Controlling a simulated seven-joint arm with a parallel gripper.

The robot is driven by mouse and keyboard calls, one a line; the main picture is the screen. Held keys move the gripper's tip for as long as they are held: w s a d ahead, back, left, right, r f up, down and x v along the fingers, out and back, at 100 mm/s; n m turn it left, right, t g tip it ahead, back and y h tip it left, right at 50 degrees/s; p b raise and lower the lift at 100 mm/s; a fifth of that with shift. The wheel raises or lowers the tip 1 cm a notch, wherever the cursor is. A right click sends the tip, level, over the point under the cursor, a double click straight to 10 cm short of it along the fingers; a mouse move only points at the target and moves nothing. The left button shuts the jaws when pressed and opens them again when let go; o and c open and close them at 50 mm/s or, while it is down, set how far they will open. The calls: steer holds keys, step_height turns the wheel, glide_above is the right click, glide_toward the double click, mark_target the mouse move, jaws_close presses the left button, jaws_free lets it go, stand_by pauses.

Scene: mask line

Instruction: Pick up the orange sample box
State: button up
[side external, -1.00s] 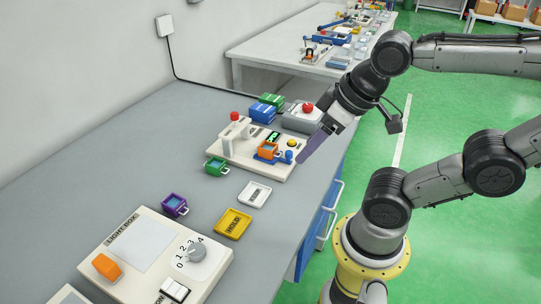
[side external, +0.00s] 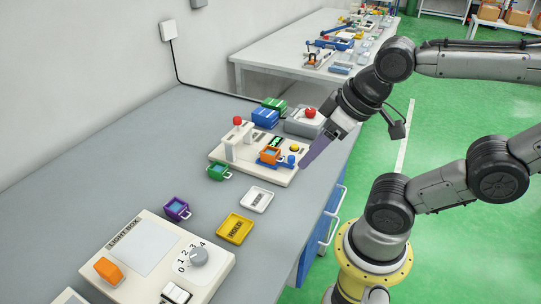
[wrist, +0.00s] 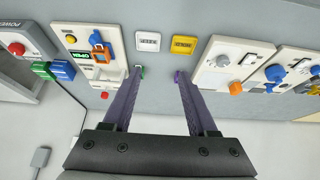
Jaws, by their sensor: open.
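The orange sample box (side external: 270,155), small and with a loop handle, sits on a blue holder (side external: 289,160) at the front of a cream machine (side external: 245,171). In the wrist view the orange box (wrist: 102,54) shows at upper left beside the blue part. My gripper (side external: 304,166) is open and empty, with purple fingers pointing down past the machine's right end, close to the box but apart from it. In the wrist view my gripper (wrist: 158,74) has its two fingers spread, with the orange box outside them to the left.
A green box (side external: 219,172) and a purple box (side external: 176,208) stand on the grey bench. A white tray (side external: 257,199) and a yellow HOLD tray (side external: 235,228) lie nearby. The light box (side external: 132,246) carries another orange block (side external: 109,270). Blue and green boxes (side external: 266,115) and a red-button unit (side external: 305,124) stand behind.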

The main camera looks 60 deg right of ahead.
steer(key=shift+o, duration=0.2)
steer(key=shift+o, duration=1.2)
